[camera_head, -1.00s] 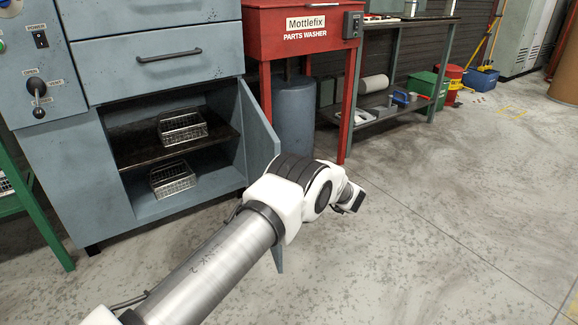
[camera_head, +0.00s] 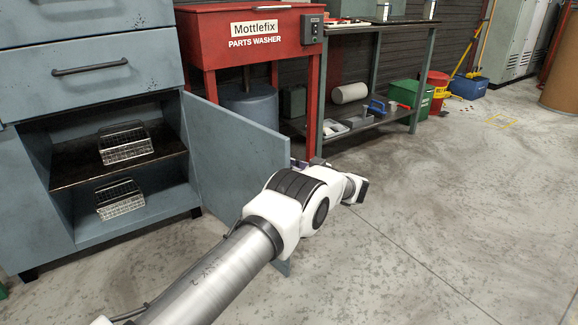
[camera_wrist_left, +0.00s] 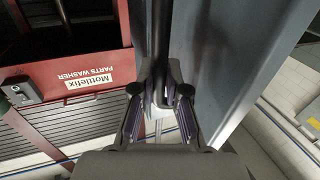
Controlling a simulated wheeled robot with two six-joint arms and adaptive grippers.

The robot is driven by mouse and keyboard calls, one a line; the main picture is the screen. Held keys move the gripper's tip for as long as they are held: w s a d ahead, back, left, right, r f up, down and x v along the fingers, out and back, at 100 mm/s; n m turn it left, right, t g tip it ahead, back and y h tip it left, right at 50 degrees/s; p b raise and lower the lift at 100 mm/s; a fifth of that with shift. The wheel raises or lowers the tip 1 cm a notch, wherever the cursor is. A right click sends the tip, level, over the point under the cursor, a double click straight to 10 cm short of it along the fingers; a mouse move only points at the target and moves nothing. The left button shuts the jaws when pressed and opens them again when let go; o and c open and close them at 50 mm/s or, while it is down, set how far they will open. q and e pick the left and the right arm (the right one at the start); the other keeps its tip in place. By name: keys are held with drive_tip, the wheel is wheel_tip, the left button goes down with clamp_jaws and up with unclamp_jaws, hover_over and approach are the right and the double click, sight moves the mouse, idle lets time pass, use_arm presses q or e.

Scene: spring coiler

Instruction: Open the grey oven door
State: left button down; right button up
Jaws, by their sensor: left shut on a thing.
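The grey-blue oven door (camera_head: 235,155) stands swung out from the right side of the lower cabinet opening, its inner face showing. My left arm covers the door's lower outer part in the head view. In the left wrist view the door (camera_wrist_left: 228,55) runs away from the gripper, with its dark bar handle (camera_wrist_left: 161,45) along it. My left gripper (camera_wrist_left: 160,100) is shut on this handle, one finger on each side. In the head view the gripper is mostly hidden behind my arm. My right gripper is in neither view.
Two wire baskets (camera_head: 125,143) (camera_head: 119,198) sit inside the open cabinet, one on the shelf (camera_head: 75,172), one below. The red parts washer (camera_head: 235,50) stands behind the door. A workbench (camera_head: 375,125) is farther right. The floor (camera_head: 440,210) at right is clear.

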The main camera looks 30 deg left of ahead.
use_arm(q)
drive_tip(key=c, duration=1.2)
unclamp_jaws()
drive_tip(key=d, duration=1.2)
drive_tip(key=shift+s, duration=0.3)
